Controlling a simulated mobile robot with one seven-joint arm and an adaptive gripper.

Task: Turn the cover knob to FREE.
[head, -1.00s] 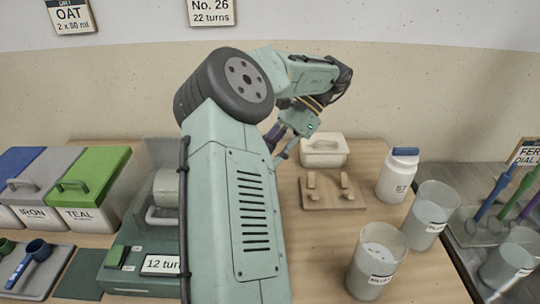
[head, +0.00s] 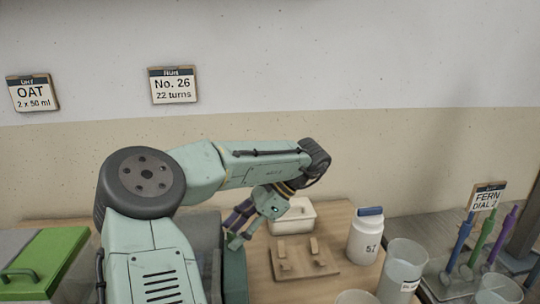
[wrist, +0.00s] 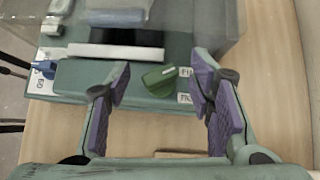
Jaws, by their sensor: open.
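The cover knob (wrist: 158,82) is a green dial on the front of the green machine body (wrist: 80,85) in the wrist view. A pale mark on its top points up and right, roughly at the upper of two small white labels (wrist: 185,72). The lower label (wrist: 184,99) sits below it; I cannot read either surely. My gripper (wrist: 161,86) is open, its purple-padded fingers on either side of the knob with gaps showing. I cannot tell how far above it they are. In the head view my gripper (head: 236,232) is over the machine's edge (head: 235,275); the knob is hidden there.
A clear cover (wrist: 140,15) stands over the machine's far part. A blue switch (wrist: 46,68) is at the left. In the head view, a wooden rack (head: 303,262), a white box (head: 293,217), a white jar (head: 366,235) and clear beakers (head: 402,270) stand to the right.

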